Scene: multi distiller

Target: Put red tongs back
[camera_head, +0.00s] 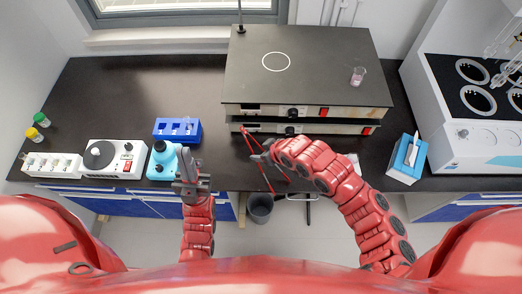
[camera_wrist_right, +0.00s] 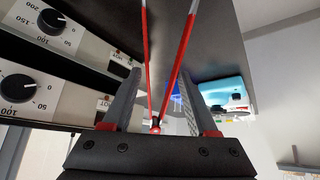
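The red tongs (camera_head: 265,176) are long and thin, with grey ends. My right gripper (camera_head: 262,154) is at the tongs, in front of the stacked hot plates. In the right wrist view, the tongs (camera_wrist_right: 156,124) form a narrow V between the gripper's two fingers (camera_wrist_right: 158,95), their joint close to the palm.
A blue rack (camera_head: 178,129), teal device (camera_head: 163,160) and stirrer (camera_head: 114,158) stand left. A blue-white box (camera_head: 407,158) and white water bath (camera_head: 470,148) are right. A bin (camera_head: 260,209) stands below.

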